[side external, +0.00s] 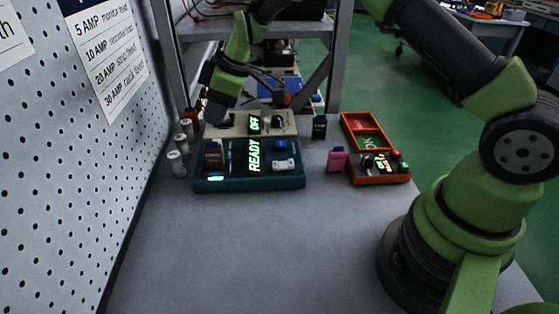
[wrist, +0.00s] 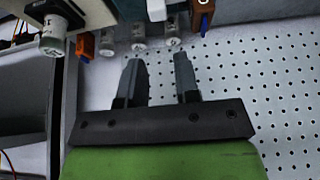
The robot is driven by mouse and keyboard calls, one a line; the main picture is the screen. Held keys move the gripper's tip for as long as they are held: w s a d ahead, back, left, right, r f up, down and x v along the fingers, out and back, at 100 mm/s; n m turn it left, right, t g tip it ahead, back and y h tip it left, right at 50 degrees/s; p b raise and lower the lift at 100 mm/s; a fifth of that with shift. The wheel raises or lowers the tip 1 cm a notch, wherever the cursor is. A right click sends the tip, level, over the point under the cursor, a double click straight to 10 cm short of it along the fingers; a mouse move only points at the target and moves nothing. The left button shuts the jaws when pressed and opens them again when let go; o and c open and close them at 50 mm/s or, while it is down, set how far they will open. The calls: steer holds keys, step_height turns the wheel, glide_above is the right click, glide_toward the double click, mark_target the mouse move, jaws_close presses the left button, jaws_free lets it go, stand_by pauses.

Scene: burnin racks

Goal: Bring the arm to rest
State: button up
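My gripper (wrist: 157,62) shows in the wrist view with its two dark fingers apart and nothing between them. In the side view its green and black wrist end (side external: 222,90) hangs low over the left end of the beige unit (side external: 285,124); the fingertips are hard to make out there. The beige unit has a display reading OFF. In front of it stands a teal unit (side external: 240,184) whose display reads READY.
White-grey cylinders (side external: 177,163) stand along the pegboard (side external: 70,150) at left. The front of the grey bench (side external: 240,250) is clear. Metal posts (side external: 340,60) rise behind.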

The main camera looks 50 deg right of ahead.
steer(key=shift+r, duration=0.15)
steer(key=s+d+r+m+t, duration=0.15)
steer(key=s+r+m, duration=0.45)
steer(key=s+r, duration=0.9)
steer(key=s+d+r+m+t+h, duration=0.1)
steer(key=s+m, duration=0.6)
steer(key=s, duration=0.8)
steer(key=shift+s+r+t+h, duration=0.35)
steer(key=shift+r+t, duration=0.2)
steer(key=shift+r, duration=0.25)
